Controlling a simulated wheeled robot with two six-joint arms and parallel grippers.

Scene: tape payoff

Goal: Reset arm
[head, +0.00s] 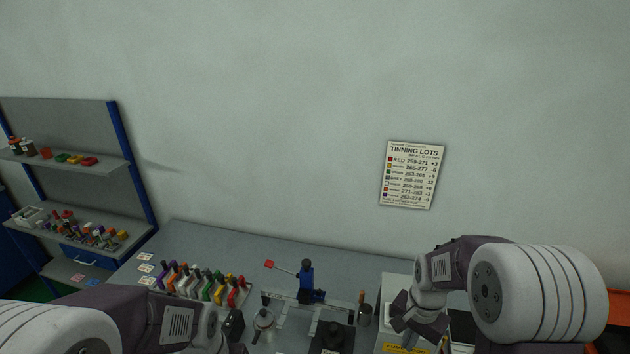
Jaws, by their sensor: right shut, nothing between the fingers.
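A thin arm (284,269) with a red tip (269,264) sticks out to the left from a blue post (306,283) on the workbench. The arm rises slightly toward its red end. My right gripper (404,318) is shut and empty, over a pale box at the bench's right. It is well to the right of the blue post and apart from it. My left arm comes in at the lower left, and its fingers do not show.
A rack of several coloured-handled tools (205,285) stands on the grey bench (215,240), left of the post. A dark cup (364,316) stands between the post and my right gripper. Shelves with small parts (75,160) are at left. A "Tinning Lots" chart (412,174) hangs on the wall.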

